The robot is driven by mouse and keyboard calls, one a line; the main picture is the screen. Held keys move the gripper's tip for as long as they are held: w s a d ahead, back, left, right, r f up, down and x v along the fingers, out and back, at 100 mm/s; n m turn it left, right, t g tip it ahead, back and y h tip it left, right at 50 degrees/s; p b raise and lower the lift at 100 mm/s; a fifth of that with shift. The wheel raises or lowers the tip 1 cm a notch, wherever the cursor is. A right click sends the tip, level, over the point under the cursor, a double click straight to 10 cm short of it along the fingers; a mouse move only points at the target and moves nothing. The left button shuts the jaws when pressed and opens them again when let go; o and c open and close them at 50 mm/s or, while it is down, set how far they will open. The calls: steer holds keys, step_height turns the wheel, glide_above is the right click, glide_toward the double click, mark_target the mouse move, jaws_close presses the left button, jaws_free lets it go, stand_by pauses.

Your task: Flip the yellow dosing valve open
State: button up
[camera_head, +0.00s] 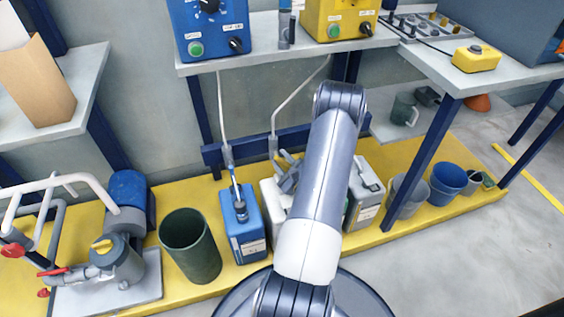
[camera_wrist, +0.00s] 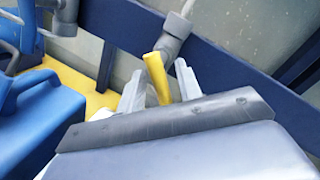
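The yellow dosing valve's lever (camera_wrist: 155,72) points down from a grey valve body (camera_wrist: 172,44) in the wrist view. My gripper (camera_wrist: 160,73) is open, with one grey finger on each side of the lever. Whether either finger touches it I cannot tell. In the head view my gripper (camera_head: 288,178) is above the white canister (camera_head: 271,205), just below the grey valve body (camera_head: 273,144) on its pipe. Only a bit of the yellow lever (camera_head: 283,156) shows there, and my arm hides part of the canister.
A blue canister (camera_head: 245,226) with a blue-handled valve (camera_head: 235,190) stands left of the white one. A grey canister (camera_head: 363,200) stands to the right. A dark blue rail (camera_wrist: 225,70) runs behind the valve. A green bin (camera_head: 190,248) and a pump (camera_head: 121,262) stand further left.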

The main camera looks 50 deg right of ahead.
jaws_close()
stand_by(0.3)
steer(key=shift+f+m, duration=0.15)
steer(key=shift+m, duration=0.15)
steer(key=m+b, duration=0.2)
steer(key=shift+a+f+m+t, duration=0.2)
steer(key=shift+m+t, duration=0.2)
steer(key=shift+w+a+m+t+h+b, duration=0.2)
steer(key=shift+m+h+b, duration=0.25)
steer(key=shift+m, duration=0.95)
steer(key=shift+w+a+m+t+h+b, duration=0.15)
steer(key=shift+m+h+b, duration=0.25)
steer(key=shift+m, duration=1)
steer(key=shift+s, duration=0.1)
jaws_free()
